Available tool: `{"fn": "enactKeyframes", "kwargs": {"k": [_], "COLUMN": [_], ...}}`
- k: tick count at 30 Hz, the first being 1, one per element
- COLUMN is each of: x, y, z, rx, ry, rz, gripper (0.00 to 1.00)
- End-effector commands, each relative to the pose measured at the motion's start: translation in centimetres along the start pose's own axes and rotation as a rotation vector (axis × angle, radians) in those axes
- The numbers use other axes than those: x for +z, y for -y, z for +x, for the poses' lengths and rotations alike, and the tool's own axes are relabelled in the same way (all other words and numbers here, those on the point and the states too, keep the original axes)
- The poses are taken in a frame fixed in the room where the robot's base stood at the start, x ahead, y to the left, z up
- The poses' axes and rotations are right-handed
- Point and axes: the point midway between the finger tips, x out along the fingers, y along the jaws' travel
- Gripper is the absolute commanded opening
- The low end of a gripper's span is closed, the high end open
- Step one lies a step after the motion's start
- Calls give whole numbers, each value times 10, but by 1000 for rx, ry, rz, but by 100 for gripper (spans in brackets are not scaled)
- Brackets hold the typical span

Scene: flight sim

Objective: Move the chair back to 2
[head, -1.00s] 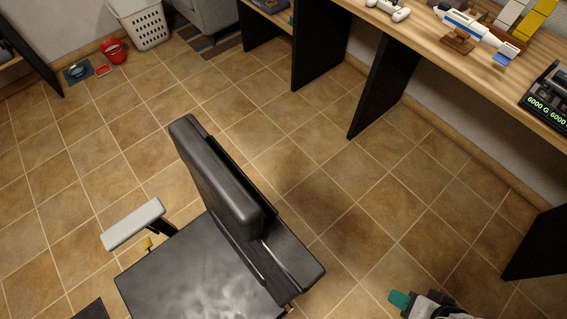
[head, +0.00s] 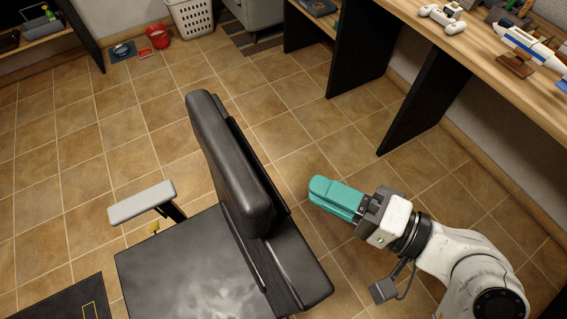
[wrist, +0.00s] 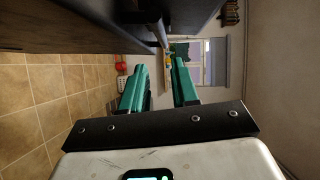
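The black chair (head: 195,262) stands in the middle of the head view, with a tall padded backrest (head: 232,170) and a grey armrest (head: 142,201) on its left. My gripper (head: 318,193), with teal fingers, is to the right of the backrest, apart from it in the picture. In the wrist view my gripper (wrist: 160,80) has its two fingers spread with nothing between them. A dark surface (wrist: 90,25), likely the chair, fills the top of that view. No mark reading 2 can be made out.
A dark mat with a yellow outline (head: 70,298) lies at lower left. A wooden desk (head: 480,60) with black panels runs along the right. A white basket (head: 192,18), a red bucket (head: 158,37) and a grey armchair (head: 255,12) stand at the back.

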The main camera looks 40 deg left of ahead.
Motion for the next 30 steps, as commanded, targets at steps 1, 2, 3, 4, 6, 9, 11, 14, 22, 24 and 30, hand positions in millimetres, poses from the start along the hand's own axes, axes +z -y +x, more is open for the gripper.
{"fn": "enactKeyframes", "kwargs": {"k": [1,2,3,4,6,9,11,14,22,24,30], "x": [0,1,1,1,1,2,2,2,1,1,1], "y": [2,3,4,4,4,5,5,5,4,4,4], "z": [3,6,9,13,22,40,52,70,102,106,109], "rx": [-10,-13,-14,-13,-12,-12,-11,-11,-10,-10,-9], "ry": [6,8,10,11,11,12,11,11,6,7,5], "rz": [2,3,4,4,3,2,2,1,2,1,1], "gripper": [29,29,29,29,29,29,29,29,29,29,29]}}
